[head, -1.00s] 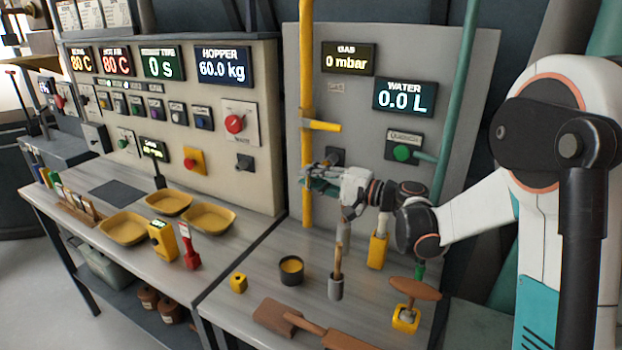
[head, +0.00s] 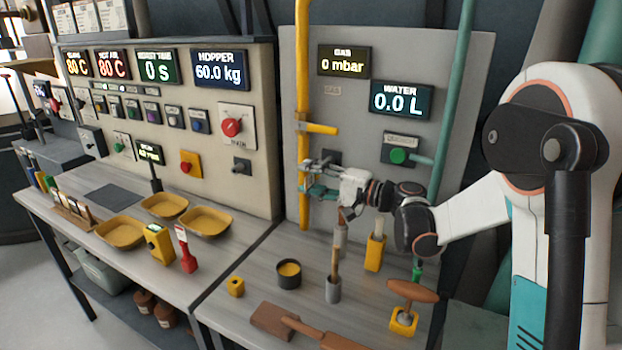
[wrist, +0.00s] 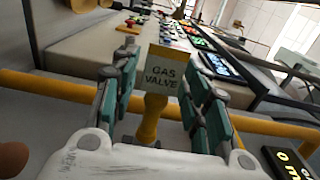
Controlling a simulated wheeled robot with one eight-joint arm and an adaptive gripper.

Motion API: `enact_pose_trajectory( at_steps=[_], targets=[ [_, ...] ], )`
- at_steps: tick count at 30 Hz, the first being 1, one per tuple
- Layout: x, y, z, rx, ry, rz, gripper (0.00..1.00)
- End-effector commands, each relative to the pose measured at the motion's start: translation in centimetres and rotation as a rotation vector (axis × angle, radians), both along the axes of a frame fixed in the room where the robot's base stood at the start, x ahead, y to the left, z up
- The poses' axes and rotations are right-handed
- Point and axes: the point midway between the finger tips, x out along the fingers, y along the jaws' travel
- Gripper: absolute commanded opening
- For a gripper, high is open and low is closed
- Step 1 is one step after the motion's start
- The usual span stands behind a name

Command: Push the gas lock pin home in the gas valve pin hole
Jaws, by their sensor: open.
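My gripper (head: 312,181) is at the yellow gas pipe (head: 304,60), below a yellow lever (head: 320,128). In the wrist view my gripper (wrist: 160,76) is open, with a teal finger on each side of a yellow piece (wrist: 149,120). I cannot make out the pin hole, nor how deep the pin sits.
The grey panel stands close behind, with the gas display (head: 343,61) at 0 mbar. The bench below holds a dark cup (head: 289,275), a yellow holder (head: 375,252) and a brown-handled tool (head: 413,291). The control console (head: 262,185) is to the left.

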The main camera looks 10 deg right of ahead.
Motion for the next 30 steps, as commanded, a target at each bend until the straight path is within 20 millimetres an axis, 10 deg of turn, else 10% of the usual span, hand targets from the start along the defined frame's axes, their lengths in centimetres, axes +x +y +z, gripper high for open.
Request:
enact_pose_trajectory(
  at_steps=[18, 30],
  targets=[
    [-5.6, -8.5, 0.0, 0.0, 0.0, -0.003, 0.42],
    [-6.6, -9.9, 0.0, 0.0, 0.0, 0.0, 0.42]
  ],
)
